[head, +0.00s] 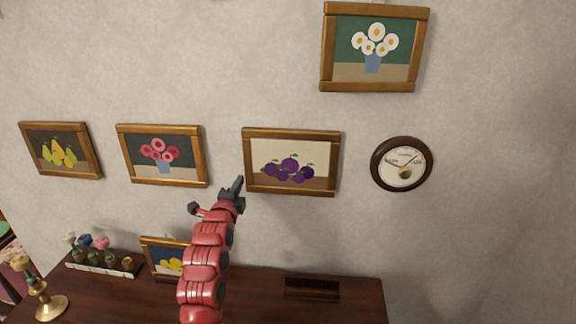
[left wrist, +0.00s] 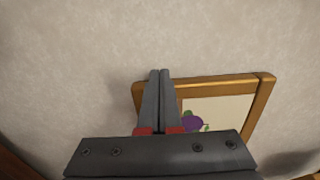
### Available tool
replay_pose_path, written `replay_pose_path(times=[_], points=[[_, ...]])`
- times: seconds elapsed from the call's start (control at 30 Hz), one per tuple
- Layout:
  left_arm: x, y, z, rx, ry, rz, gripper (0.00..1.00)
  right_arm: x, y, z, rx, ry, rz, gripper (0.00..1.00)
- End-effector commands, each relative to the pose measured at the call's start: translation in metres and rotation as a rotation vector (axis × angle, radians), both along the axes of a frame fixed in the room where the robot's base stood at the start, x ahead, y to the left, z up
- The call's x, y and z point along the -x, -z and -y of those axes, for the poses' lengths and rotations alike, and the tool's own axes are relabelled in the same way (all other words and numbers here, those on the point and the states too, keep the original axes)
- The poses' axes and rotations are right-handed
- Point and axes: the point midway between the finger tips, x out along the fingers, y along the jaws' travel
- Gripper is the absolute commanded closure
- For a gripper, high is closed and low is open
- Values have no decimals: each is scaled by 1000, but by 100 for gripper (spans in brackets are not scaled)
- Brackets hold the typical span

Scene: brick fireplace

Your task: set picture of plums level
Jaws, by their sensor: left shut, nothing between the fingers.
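The picture of plums (head: 291,134) hangs on the wall in a wooden frame, showing purple plums on a cream ground. In the head view it looks close to level; I cannot tell a small tilt from the camera's slant. My left gripper (head: 239,183) is shut and empty, with its tips by the frame's lower left corner. In the left wrist view the shut fingers (left wrist: 159,73) overlap the left part of the plum picture's frame (left wrist: 215,84); whether they touch it I cannot tell. The right gripper is not in view.
A picture of pink flowers (head: 162,130) and one of pears (head: 58,127) hang to the left. Below is a dark cabinet (head: 255,302) with flower vases, a candlestick (head: 49,303) and a small picture (head: 165,259).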

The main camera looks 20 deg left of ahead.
Motion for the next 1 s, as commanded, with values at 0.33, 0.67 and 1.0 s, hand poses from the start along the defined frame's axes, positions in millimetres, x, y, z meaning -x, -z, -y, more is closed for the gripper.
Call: replay_pose_path(times=[0.33, 0.67, 1.0], points=[[3, 2, -13, -1, -1, 1, 100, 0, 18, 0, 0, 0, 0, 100], [22, 2, -12, -1, -2, -1, 100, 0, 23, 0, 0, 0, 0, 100], [58, 2, -2, -1, -2, -1, 100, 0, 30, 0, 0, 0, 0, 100]])
